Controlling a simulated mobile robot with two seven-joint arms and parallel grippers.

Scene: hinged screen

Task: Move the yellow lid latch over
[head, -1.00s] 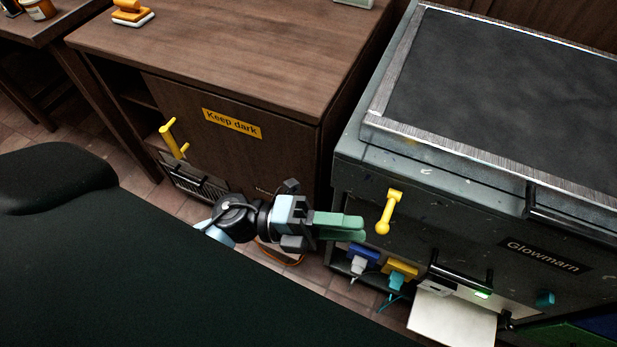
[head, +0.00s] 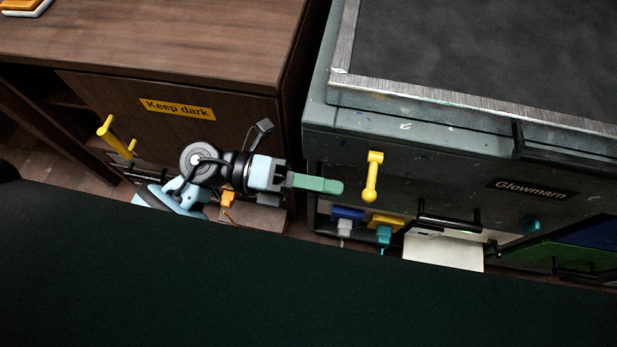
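The yellow lid latch (head: 372,177) is on the front of the grey Glowmarn machine (head: 420,160), left of its label. It is a short bar that hangs nearly straight down, with a round knob at its lower end. My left gripper (head: 335,187) has green fingers that point right at the latch. The fingertips are a little left of the latch, with a small gap in the picture. The fingers overlap in this view, so I cannot tell whether they are open or shut. My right gripper is not in view.
The machine's lid (head: 490,50) has a metal rim and a black handle. Below the latch are blue and yellow plugs (head: 385,222) and a white sheet (head: 442,250). A wooden cabinet (head: 180,50) with a yellow handle (head: 112,132) stands left. My dark body fills the bottom.

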